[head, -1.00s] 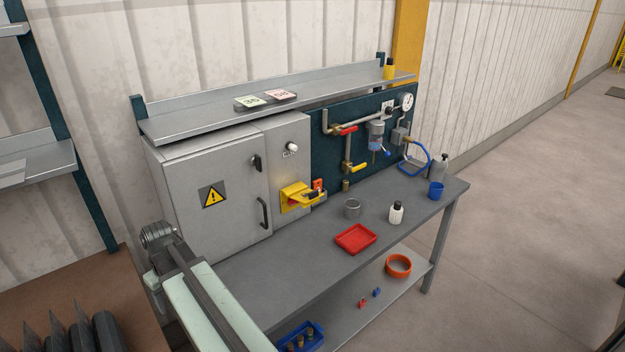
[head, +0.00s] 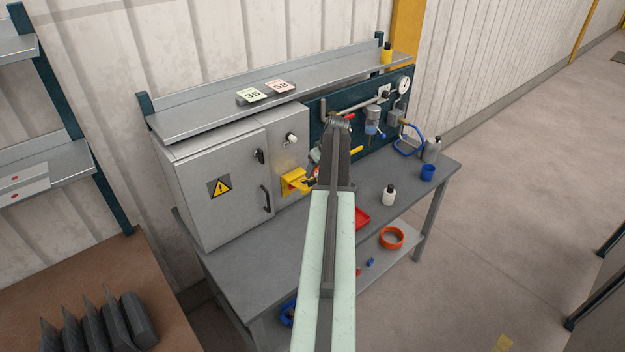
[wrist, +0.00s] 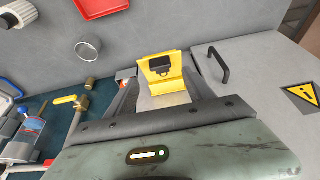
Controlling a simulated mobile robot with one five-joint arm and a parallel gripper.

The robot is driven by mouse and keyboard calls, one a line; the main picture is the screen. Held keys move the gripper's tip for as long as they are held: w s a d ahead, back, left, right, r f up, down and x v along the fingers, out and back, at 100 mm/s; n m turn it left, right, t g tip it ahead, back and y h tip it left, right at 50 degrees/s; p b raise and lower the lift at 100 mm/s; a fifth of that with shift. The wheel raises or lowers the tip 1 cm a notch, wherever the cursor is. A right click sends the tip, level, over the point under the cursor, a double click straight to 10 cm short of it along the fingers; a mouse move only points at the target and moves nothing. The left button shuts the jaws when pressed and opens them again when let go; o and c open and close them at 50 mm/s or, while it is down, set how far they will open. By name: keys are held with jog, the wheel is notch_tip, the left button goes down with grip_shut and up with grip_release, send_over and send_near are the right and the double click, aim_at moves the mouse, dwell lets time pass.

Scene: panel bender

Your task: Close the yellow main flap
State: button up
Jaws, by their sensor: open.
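The yellow main flap (head: 291,182) is on the front of the grey control cabinet, right of its door handle. It juts out from the panel; its exact angle is hard to tell. In the wrist view the flap (wrist: 172,85) shows large, with a dark block (wrist: 160,66) on it. My gripper (wrist: 163,78) is open, its dark fingers to either side of the flap in that view. I cannot tell whether they touch it. In the head view my arm covers the area right of the flap and hides most of the gripper.
The grey cabinet door (head: 222,195) with a warning sign is left of the flap. A pipe panel (head: 345,105) with red and yellow valve handles is to the right.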

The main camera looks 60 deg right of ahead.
aim_at(313, 179)
jog(key=b+x, duration=0.5)
jog(key=x, duration=0.2)
jog(key=shift+s, duration=0.1)
jog(key=shift+r, duration=0.15)
jog(key=shift+c, duration=0.3)
grip_shut()
